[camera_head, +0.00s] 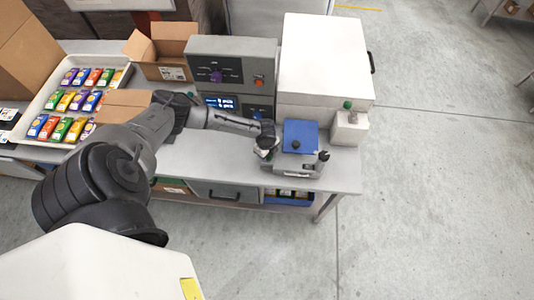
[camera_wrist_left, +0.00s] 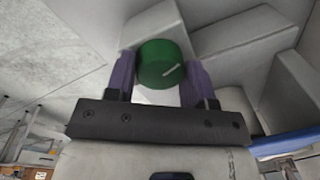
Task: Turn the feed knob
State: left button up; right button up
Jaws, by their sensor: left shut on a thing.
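A green round knob (camera_wrist_left: 160,65) with a white pointer line shows in the left wrist view, between the two purple fingers of my left gripper (camera_wrist_left: 160,84). The fingers are shut on its sides, and the pointer line slants up to the right. In the head view my left gripper (camera_head: 266,149) is at the left side of a small grey device with a blue top (camera_head: 300,136). The gripped knob cannot be made out clearly there. My right gripper is not in view.
A grey control box (camera_head: 232,70) with a purple knob and lit display stands behind. A large white cabinet (camera_head: 322,60) and a small white box with a green button (camera_head: 349,127) stand to the right. A tray of coloured packets (camera_head: 122,66) and cardboard boxes (camera_head: 162,48) are at left.

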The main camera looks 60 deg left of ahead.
pick_arm(q)
jog(key=m+b, duration=0.2)
jog(key=m, duration=0.3)
jog(key=shift+f+m, duration=0.1)
jog(key=shift+m, duration=0.2)
jog(key=m+b, duration=0.2)
jog(key=m, duration=0.2)
jog(key=shift+w+h, duration=0.1)
jog(key=shift+h, duration=0.2)
jog(key=m+b, duration=0.2)
jog(key=m, duration=0.3)
jog(key=shift+m, duration=0.4)
jog(key=m+b, duration=0.1)
jog(key=m, duration=0.3)
jog(key=shift+w, duration=0.1)
jog(key=shift+m, duration=0.3)
jog(key=o, duration=0.9)
jog(key=shift+g, duration=0.3)
